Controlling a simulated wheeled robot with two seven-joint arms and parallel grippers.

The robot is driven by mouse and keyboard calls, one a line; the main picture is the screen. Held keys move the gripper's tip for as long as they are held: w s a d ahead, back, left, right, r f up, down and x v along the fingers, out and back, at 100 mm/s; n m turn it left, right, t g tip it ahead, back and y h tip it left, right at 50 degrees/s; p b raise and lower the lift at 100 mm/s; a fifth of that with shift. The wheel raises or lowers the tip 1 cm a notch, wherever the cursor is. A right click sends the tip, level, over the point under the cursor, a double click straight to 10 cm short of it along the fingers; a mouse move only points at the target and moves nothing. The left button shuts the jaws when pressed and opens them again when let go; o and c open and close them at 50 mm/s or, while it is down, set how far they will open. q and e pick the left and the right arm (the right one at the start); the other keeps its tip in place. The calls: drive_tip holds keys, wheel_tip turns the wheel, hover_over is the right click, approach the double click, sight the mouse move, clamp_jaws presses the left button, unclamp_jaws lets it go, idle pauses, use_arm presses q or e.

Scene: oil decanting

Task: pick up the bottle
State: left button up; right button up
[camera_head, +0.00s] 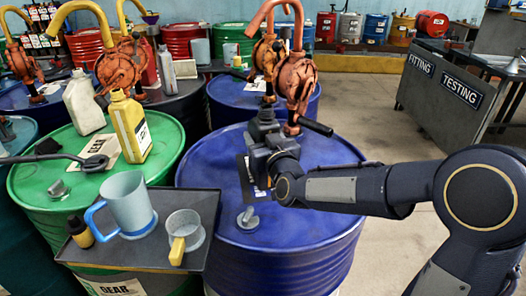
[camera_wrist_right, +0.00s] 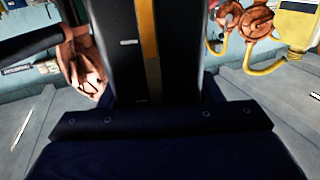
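Several bottles are in view. A yellow bottle (camera_head: 130,127) with a white label stands upright on the green drum (camera_head: 165,160). A white bottle (camera_head: 83,103) stands behind it to the left, and another pale bottle (camera_head: 166,70) stands farther back. A small dark bottle (camera_head: 79,229) with a yellow band is at the tray's left edge. My right gripper (camera_head: 250,175) is over the blue drum (camera_head: 320,205), to the right of the yellow bottle and apart from it. My left gripper is out of view.
A dark tray (camera_head: 140,258) in front holds a grey jug (camera_head: 127,203) with a blue handle and a smaller cup (camera_head: 184,232) with a yellow handle. Orange hand pumps (camera_head: 296,80) rise behind my right gripper. A wrench (camera_head: 60,158) lies on the green drum.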

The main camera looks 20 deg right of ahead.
drive_tip(key=c, duration=0.9)
drive_tip(key=shift+r, duration=0.1)
drive_tip(key=shift+c, duration=0.3)
